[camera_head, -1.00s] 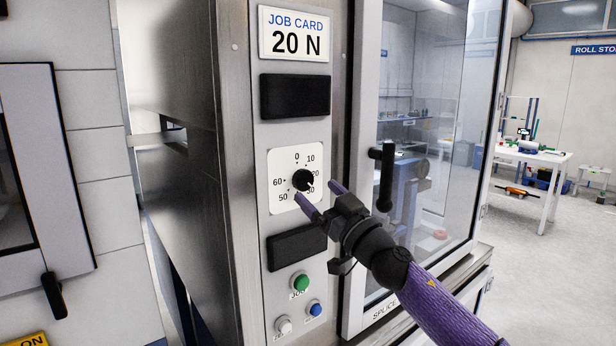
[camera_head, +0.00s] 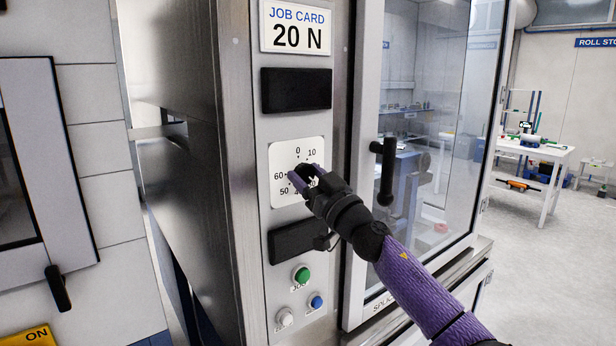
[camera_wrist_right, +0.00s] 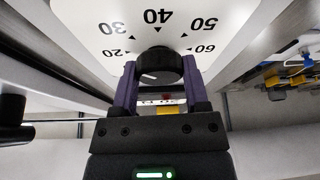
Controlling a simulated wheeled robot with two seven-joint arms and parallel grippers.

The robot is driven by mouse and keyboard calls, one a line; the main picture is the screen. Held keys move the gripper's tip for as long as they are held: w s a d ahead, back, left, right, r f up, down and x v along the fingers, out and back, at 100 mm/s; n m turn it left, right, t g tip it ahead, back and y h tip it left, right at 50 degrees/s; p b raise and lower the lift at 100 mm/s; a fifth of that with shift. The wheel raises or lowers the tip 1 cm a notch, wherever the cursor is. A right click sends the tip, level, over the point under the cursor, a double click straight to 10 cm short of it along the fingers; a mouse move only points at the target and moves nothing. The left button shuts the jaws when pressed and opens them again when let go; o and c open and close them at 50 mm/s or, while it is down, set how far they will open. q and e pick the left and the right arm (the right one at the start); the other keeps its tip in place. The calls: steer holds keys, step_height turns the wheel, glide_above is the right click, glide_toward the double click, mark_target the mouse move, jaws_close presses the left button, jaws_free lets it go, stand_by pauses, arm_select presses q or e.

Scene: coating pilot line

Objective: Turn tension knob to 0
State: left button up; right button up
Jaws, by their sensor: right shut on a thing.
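The black tension knob (camera_head: 305,171) sits in the middle of a white dial plate (camera_head: 281,157) on the steel panel. The dial is marked from 0 at the top round to 60 at the left. My right gripper (camera_head: 304,175) is shut on the knob, with one purple finger on each side. The right wrist view also shows the knob (camera_wrist_right: 159,65) between both fingers of the gripper (camera_wrist_right: 158,85), with the numbers upside down. The knob's pointer is hidden, so I cannot tell its setting. My left gripper is not in view.
A job card (camera_head: 297,27) above reads 20 N. Dark display panels lie above (camera_head: 296,91) and below the dial. Green (camera_head: 301,274), blue (camera_head: 316,302) and white (camera_head: 284,317) buttons sit lower. A glass door with a black handle (camera_head: 384,170) stands to the right.

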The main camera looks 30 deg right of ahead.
jaws_close()
steer(key=shift+n, duration=0.3)
